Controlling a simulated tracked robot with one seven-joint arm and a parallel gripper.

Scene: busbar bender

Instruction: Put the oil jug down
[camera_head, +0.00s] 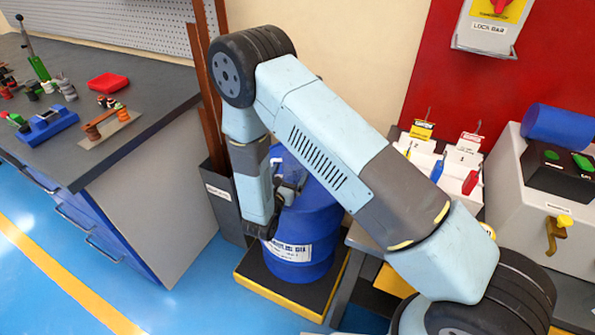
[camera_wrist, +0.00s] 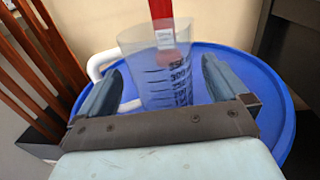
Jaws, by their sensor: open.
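The oil jug (camera_wrist: 158,75) is a clear beaker-like jug with dark graduation marks, in the middle of the wrist view. A white curved handle (camera_wrist: 98,66) shows at its left. It appears to stand upright on the blue drum (camera_wrist: 268,92); its base is hidden behind my gripper. My gripper (camera_wrist: 160,80) is open, with one finger on each side of the jug.
The drum stands on a dark, yellow-edged platform (camera_head: 290,300). A bin of brown bars (camera_head: 225,205) is close at its left. A workbench (camera_head: 150,100) with tools is further left. A grey machine (camera_head: 540,190) and white holders (camera_head: 440,160) are at right.

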